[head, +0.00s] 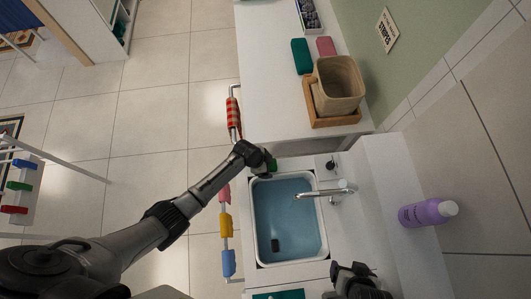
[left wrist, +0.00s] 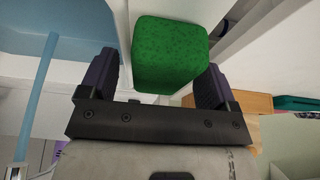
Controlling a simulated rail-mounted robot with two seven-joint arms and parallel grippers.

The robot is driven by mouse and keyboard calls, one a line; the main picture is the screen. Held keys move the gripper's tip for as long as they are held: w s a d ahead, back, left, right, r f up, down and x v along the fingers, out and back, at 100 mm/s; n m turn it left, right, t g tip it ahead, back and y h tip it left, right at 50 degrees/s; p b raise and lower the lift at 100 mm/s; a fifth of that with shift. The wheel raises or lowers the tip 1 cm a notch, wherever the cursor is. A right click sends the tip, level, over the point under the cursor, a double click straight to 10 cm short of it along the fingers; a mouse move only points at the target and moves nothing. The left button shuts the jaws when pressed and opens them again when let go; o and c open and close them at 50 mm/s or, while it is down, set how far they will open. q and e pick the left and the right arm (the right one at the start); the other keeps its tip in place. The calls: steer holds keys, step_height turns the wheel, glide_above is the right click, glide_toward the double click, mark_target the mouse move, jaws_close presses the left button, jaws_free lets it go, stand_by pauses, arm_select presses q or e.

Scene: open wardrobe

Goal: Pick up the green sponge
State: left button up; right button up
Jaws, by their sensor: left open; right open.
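The green sponge (head: 272,164) is at the back left corner of the sink, partly hidden by my left arm in the head view. In the left wrist view the green sponge (left wrist: 170,52) is a speckled block directly ahead, largely between the fingers. My left gripper (head: 264,160) is open at the sponge; its fingers (left wrist: 157,80) stand either side of the sponge's near part. The right finger looks close to the sponge, but I cannot tell whether it touches. My right gripper (head: 354,274) is open at the bottom edge, away from the sponge.
The sink (head: 288,212) holds blue water, with a faucet (head: 325,192) on its right. Behind are a wooden tray (head: 333,120) with a beige basket (head: 340,82), a teal block (head: 301,56) and a pink block (head: 326,46). A purple bottle (head: 422,213) stands right.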

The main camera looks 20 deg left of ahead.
arm_select(q)
steer(key=c, duration=1)
steer(key=shift+r, duration=0.1)
